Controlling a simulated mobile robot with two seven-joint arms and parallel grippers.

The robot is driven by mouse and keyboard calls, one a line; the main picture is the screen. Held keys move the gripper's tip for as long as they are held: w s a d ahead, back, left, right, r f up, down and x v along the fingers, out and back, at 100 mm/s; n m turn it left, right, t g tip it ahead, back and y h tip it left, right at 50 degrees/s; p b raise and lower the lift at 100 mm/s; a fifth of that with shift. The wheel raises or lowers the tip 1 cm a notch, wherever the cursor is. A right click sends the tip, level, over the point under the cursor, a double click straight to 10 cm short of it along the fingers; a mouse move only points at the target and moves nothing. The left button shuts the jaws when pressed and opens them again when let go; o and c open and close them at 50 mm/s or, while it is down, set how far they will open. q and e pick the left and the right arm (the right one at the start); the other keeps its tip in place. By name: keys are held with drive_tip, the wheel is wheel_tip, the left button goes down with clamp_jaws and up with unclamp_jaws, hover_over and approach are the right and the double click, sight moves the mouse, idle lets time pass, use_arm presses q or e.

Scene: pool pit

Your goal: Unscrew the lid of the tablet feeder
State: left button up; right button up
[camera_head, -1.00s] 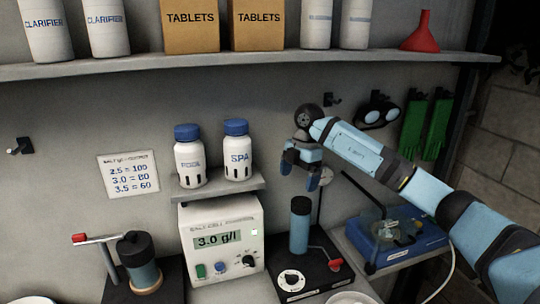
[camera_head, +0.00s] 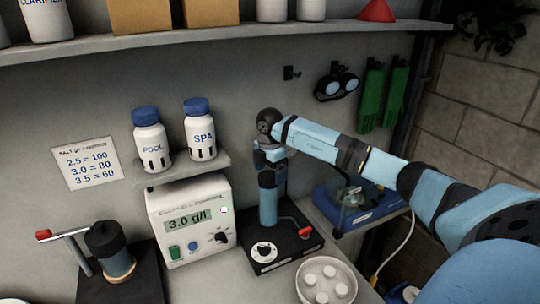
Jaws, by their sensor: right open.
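The tablet feeder, as I take it, is the light blue cylinder (camera_head: 268,208) with a dark lid (camera_head: 267,180), upright on a black base with a white dial and a red lever. My right gripper (camera_head: 270,166) points down at the top of the cylinder, its fingers open at the lid's height. It partly hides the lid, and I cannot tell whether the fingers touch it. My left gripper is not in view.
A bowl of white tablets (camera_head: 327,283) stands in front. The salt cell box (camera_head: 192,215) is left of the feeder, below a small shelf with POOL (camera_head: 151,143) and SPA (camera_head: 200,132) bottles. A blue case (camera_head: 358,205) sits to the right.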

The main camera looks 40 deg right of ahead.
drive_tip(key=shift+f, duration=0.75)
